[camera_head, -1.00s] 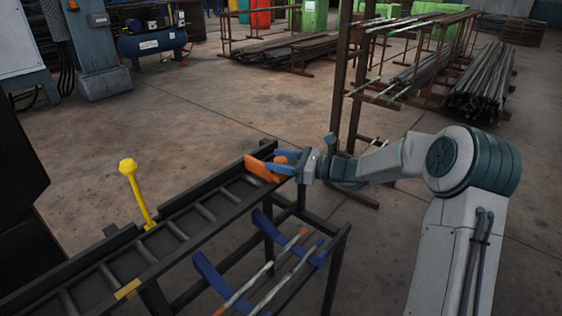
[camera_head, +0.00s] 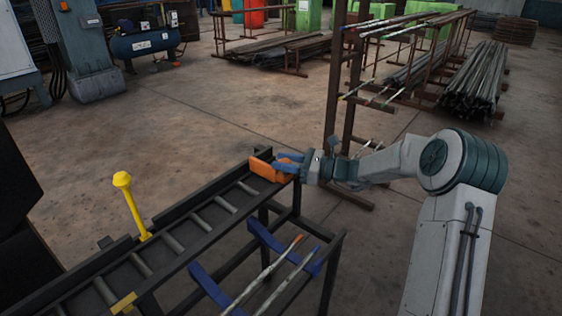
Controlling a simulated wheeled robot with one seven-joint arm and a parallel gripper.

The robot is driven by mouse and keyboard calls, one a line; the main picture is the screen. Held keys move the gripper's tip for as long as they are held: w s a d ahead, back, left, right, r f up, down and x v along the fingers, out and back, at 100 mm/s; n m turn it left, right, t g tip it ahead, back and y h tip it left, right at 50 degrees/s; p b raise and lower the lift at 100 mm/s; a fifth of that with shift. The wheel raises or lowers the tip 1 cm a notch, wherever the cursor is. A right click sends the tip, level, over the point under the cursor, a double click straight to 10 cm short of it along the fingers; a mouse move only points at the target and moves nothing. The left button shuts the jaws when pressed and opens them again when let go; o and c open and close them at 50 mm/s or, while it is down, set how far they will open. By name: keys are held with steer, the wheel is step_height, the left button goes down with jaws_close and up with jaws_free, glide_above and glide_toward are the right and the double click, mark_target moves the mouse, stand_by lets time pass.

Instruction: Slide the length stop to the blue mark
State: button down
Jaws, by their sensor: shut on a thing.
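The length stop is an orange block (camera_head: 264,170) at the far end of the dark roller table (camera_head: 205,200). It sits across the table, with an orange handle on its right side. My gripper (camera_head: 284,162) reaches in from the right. Its blue fingers are shut on the stop at that handle and partly cover it. A yellow mark (camera_head: 124,303) shows on the near rail at lower left. I cannot make out a blue mark on the rail; the arm and stop may hide it.
A yellow lever (camera_head: 131,204) stands up beside the table's far rail. A rusty bar rack (camera_head: 415,45) stands behind my arm.

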steer(key=c, duration=1.2)
jaws_free()
steer(key=shift+w+d, duration=0.25)
steer(key=shift+d, duration=0.1)
steer(key=shift+o, duration=0.9)
steer(key=shift+d+t, duration=0.15)
steer(key=shift+t, duration=0.15)
steer(key=shift+a, duration=0.3)
steer(key=p+v, duration=0.2)
steer(key=v, duration=1.2)
steer(key=shift+r, duration=0.15)
